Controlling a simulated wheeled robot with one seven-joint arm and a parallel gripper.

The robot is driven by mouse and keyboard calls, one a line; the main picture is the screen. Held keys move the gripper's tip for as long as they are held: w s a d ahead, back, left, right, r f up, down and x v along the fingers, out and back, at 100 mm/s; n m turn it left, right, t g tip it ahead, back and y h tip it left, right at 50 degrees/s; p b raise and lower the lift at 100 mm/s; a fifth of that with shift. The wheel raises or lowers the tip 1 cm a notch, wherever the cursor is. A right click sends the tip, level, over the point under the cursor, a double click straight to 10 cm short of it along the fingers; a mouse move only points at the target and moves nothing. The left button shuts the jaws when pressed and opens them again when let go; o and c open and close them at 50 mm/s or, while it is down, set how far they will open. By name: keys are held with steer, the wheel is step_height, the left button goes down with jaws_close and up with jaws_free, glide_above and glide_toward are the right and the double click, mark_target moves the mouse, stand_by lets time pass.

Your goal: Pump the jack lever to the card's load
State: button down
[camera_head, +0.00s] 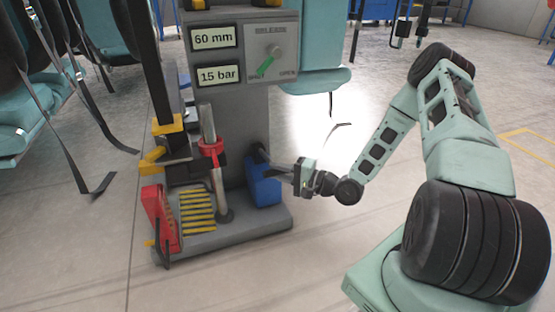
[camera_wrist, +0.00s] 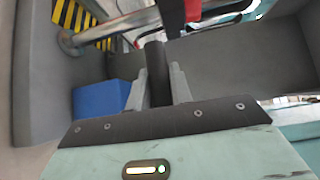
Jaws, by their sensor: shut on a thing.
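The jack lever, a dark bar with a black grip, shows in the wrist view (camera_wrist: 155,68) between my gripper's two grey fingers (camera_wrist: 158,88). My gripper (camera_head: 284,171) is shut on this lever, just right of the blue pump block (camera_head: 264,188). The blue block also shows in the wrist view (camera_wrist: 100,100). The upper display (camera_head: 214,38) reads 60 mm and the lower display (camera_head: 219,75) reads 15 bar. The green release handle (camera_head: 265,66) points toward SHUT. I cannot make out a load card.
The grey jack base (camera_head: 240,232) carries a chrome post (camera_head: 208,122) with a red collar, a yellow-and-black striped plate (camera_head: 197,208) and a red part (camera_head: 160,222). Teal seats (camera_head: 22,115) with hanging straps stand at left. The floor at right is open.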

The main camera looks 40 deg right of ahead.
steer(key=shift+d+f, duration=0.1)
steer(key=shift+f, duration=0.45)
steer(key=c, duration=1.2)
jaws_free()
steer(key=shift+r, duration=0.1)
steer(key=p+v, duration=0.7)
steer(key=v, duration=1)
steer(key=shift+s, duration=0.25)
steer(key=shift+r, duration=0.1)
